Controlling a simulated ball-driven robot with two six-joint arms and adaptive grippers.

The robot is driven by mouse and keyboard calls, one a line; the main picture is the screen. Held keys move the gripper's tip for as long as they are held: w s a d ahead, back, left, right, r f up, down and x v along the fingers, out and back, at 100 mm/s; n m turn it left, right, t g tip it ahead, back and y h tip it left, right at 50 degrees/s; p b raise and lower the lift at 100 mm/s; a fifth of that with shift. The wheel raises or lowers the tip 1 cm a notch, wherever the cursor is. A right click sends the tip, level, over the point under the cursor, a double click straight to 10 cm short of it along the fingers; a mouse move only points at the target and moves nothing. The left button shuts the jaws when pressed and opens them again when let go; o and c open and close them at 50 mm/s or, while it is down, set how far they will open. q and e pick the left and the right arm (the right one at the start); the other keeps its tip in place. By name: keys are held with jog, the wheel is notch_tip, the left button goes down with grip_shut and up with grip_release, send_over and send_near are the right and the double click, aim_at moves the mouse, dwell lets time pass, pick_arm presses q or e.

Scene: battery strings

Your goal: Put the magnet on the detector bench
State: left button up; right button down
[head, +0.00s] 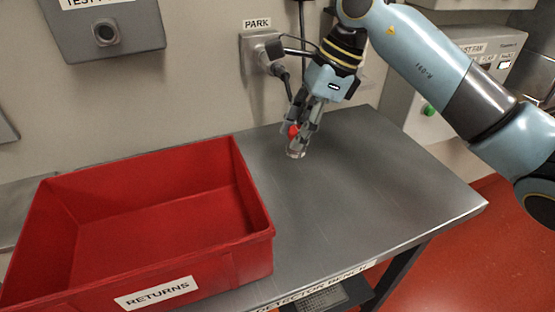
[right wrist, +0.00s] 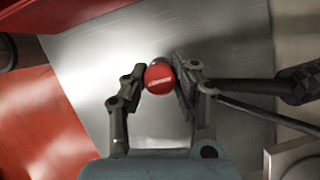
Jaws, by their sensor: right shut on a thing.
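The magnet (head: 295,153) has a red round top and a metallic lower part. My right gripper (head: 299,128) points down over the back of the grey metal detector bench (head: 370,185) and is shut on the magnet. In the right wrist view the magnet's red top (right wrist: 159,78) with pale lettering sits between the two fingers of my right gripper (right wrist: 160,74). The magnet's underside is at or just above the bench top; I cannot tell if it touches. My left gripper is not in view.
A red bin (head: 255,243) labelled RETURNS stands on the bench's left side. A wall socket (head: 262,50) labelled PARK, with a plug and cable, is close behind my right gripper. The bench top to the right and in front is clear.

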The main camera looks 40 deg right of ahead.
notch_tip(320, 180, down, 3)
jog(key=shift+s+r, duration=0.1)
jog(key=shift+r, duration=0.1)
jog(key=shift+f, duration=0.3)
notch_tip(320, 180, down, 4)
jog(key=shift+r+p, duration=0.2)
jog(key=shift+p, duration=0.1)
jog(key=shift+f, duration=0.1)
jog(key=c, duration=1.4)
grip_release()
jog(key=shift+c, duration=0.2)
jog(key=o, duration=0.4)
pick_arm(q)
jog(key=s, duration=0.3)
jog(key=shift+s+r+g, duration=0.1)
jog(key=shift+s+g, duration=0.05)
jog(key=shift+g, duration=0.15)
